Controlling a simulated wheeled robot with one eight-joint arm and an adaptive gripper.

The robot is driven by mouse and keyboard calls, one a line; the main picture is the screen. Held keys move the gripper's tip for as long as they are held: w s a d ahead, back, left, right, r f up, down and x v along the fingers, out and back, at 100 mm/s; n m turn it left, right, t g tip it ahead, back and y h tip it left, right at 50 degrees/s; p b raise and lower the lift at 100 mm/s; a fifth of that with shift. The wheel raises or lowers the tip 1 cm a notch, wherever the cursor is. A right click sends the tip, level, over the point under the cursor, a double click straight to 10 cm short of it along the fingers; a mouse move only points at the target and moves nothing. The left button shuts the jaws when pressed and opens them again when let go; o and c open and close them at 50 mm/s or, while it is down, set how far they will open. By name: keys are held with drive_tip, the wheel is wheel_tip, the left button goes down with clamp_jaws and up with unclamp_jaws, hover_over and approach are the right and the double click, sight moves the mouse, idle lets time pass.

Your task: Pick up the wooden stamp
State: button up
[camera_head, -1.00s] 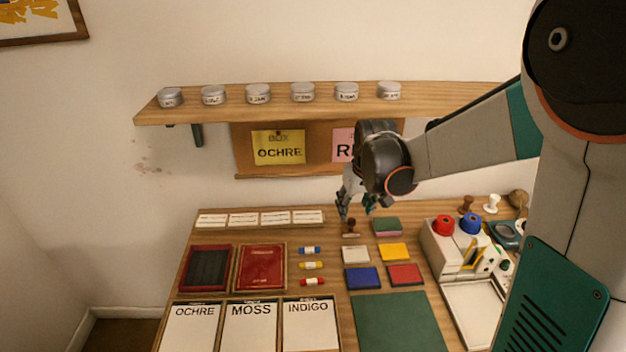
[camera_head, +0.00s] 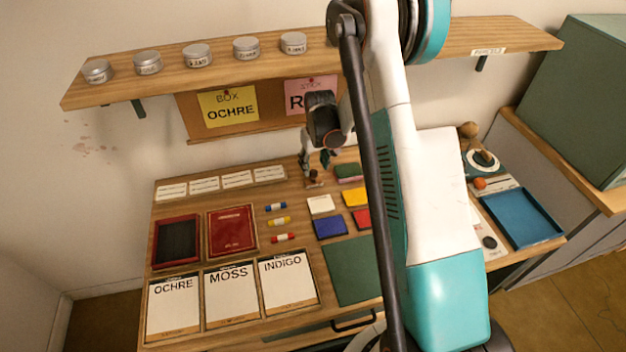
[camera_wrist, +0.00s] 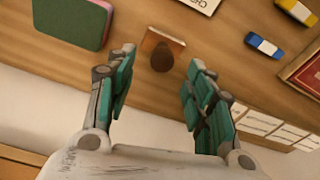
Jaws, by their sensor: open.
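The wooden stamp (camera_head: 313,179) stands on the table near its back edge, left of the green and pink pad. In the wrist view the stamp (camera_wrist: 162,56) shows its dark round knob over a flat wooden base, lying between and a little beyond the two fingertips. My gripper (camera_head: 316,161) is open above the stamp, pointing down at it. The wrist view shows both teal and grey fingers of my gripper (camera_wrist: 162,70) spread to either side, with nothing between them in their grasp. I cannot tell how much height separates fingertips and knob.
The green and pink pad (camera_wrist: 75,18) is close beside one finger. A white pad (camera_head: 320,204) and blue pad (camera_head: 330,227) lie in front of the stamp. A shelf (camera_head: 130,88) with tins overhangs behind.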

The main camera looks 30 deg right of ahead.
sight(314, 171)
drive_tip(key=f, duration=0.2)
drive_tip(key=f+b, duration=0.1)
drive_tip(key=f, duration=0.2)
drive_tip(key=shift+w+a+f, duration=0.1)
drive_tip(key=shift+w, duration=0.1)
drive_tip(key=shift+c, duration=0.3)
clamp_jaws()
